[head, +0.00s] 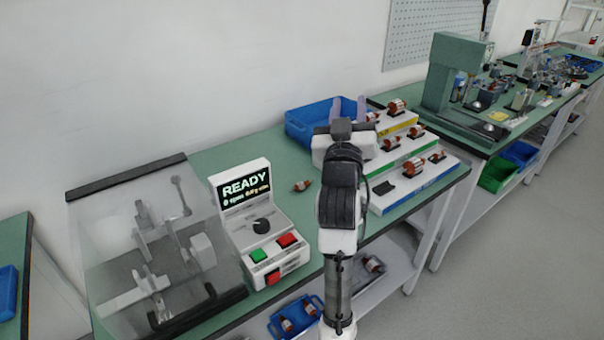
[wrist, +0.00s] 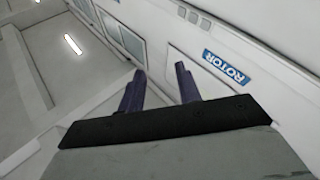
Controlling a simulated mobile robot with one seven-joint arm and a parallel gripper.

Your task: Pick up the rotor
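Several copper-and-dark rotors sit on a stepped rack with yellow, green and blue fronts (head: 411,193). One rotor (head: 397,107) is on the yellow tier, one (head: 417,131) on the green tier and one (head: 437,156) on the blue tier. A small part with a reddish-brown body (head: 302,185) lies loose on the green bench. My gripper (head: 348,101) is left of the rack in the picture, its purple fingers pointing up. In the wrist view my gripper (wrist: 160,71) has its fingers apart with nothing between them. No rotor shows there; a blue ROTOR sign (wrist: 226,68) does.
A blue bin (head: 300,127) stands behind my gripper. A tester with a READY screen (head: 245,188) and a clear-covered fixture (head: 150,240) stand at left. A blue tray (head: 296,318) with parts is on the lower shelf. Bench left of the rack is mostly clear.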

